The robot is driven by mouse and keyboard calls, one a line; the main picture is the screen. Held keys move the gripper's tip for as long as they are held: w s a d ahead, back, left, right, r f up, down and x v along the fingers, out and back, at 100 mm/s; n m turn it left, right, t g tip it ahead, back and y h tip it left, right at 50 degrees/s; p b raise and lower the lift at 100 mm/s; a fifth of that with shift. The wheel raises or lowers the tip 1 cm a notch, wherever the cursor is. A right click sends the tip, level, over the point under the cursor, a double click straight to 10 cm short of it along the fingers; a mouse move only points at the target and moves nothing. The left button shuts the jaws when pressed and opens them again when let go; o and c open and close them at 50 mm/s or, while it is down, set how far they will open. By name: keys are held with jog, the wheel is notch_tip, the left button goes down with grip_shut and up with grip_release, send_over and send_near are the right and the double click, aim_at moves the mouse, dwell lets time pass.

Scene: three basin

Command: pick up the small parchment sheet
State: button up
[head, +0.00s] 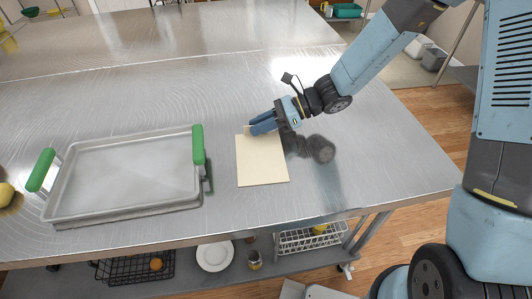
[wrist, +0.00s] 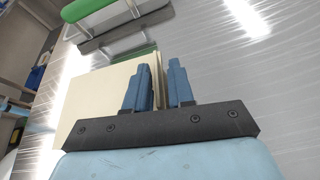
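The small parchment sheet (head: 262,163) is pale cream and lies flat on the metal table, right of the tray. My gripper (head: 254,126) is low over its far edge, with the blue fingers pointing left. In the wrist view, the sheet (wrist: 90,100) shows mostly left of and behind the fingers, and its right edge runs into the gap between them. My gripper (wrist: 159,68) is open, with a narrow gap between the fingers. I cannot tell whether the fingers touch the sheet; they hide part of its edge.
A metal tray (head: 63,211) with green handles stands on the table (head: 330,185) close to the left of the sheet. A yellow item (head: 5,193) is at the far left. A lower shelf holds a white plate (head: 215,256) and wire baskets. The table behind the sheet is clear.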

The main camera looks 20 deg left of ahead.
grip_shut()
